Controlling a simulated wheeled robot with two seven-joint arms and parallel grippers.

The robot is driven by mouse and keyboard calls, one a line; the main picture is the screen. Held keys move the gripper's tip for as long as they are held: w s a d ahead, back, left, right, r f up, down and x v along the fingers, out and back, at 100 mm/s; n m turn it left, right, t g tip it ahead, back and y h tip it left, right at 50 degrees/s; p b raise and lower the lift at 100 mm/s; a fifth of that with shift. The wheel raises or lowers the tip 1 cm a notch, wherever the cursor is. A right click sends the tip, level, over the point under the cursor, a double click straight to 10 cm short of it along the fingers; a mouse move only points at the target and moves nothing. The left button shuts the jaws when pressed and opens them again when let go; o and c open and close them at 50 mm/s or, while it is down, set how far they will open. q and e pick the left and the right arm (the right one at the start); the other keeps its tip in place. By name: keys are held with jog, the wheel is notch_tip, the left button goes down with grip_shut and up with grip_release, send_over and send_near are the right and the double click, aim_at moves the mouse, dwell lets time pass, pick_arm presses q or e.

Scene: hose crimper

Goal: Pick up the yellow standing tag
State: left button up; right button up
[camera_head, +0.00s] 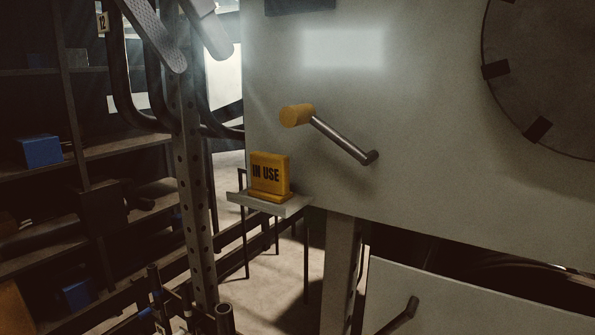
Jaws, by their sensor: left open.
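The yellow standing tag (269,176) reads "IN USE" in dark letters. It stands upright on a small grey ledge (293,209) at the left edge of the big pale machine. My left gripper (203,60) shows at the top left as two grey fingers pointing down and right, one with a dotted inner face. The fingers are apart with nothing seen between them. They are above and to the left of the tag in the picture, clear of it. My right gripper is not in view.
A crank with a yellow knob (297,115) sticks out from the machine front (430,130), just above the tag. A perforated post (190,190) and black hoses (128,100) stand left of the tag. Dark shelves with a blue box (38,151) fill the left.

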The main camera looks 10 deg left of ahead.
pick_arm(q)
jog(key=p, duration=0.4)
send_over(262, 159)
jog(key=s+a, duration=0.2)
jog(key=s, duration=0.1)
notch_tip(262, 159, down, 9)
jog(key=shift+x, duration=0.75)
jog(key=shift+w+a, duration=0.1)
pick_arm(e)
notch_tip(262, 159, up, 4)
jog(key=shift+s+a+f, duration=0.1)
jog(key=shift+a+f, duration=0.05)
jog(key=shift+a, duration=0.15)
